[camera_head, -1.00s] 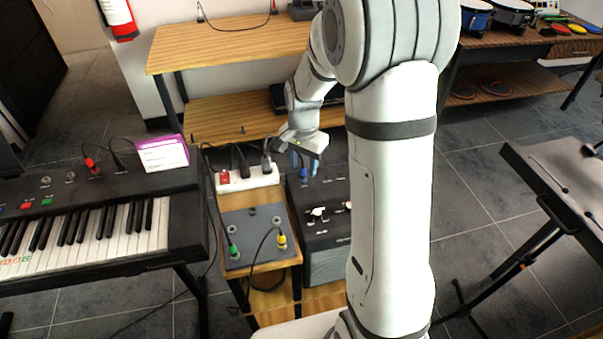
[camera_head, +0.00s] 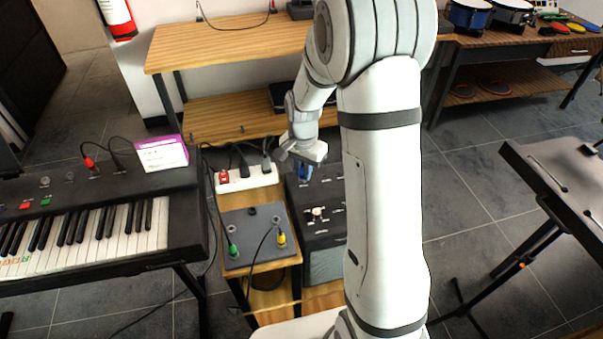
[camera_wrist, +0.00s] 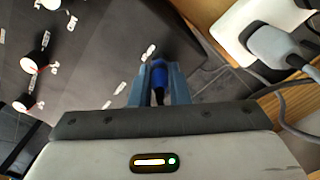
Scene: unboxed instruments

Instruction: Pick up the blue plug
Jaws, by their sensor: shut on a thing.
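The blue plug (camera_wrist: 159,75) sits between the two blue-grey fingers of my gripper (camera_wrist: 159,80) in the wrist view, and the fingers are shut on it. In the head view my gripper (camera_head: 305,173) is over the back left of the black amplifier box (camera_head: 325,240). The fingers and plug are too small there to tell apart. The amplifier's dark top (camera_wrist: 95,75) also fills the left of the wrist view. I cannot tell whether the plug still sits in the amplifier's socket, as its lower end is hidden.
A white power strip (camera_head: 250,179) with a red switch and black plugs lies just left of my gripper. A grey panel (camera_head: 240,222) with green and yellow plugs is in front of it. A keyboard (camera_head: 100,220) stands at left, a wooden shelf (camera_head: 225,45) behind.

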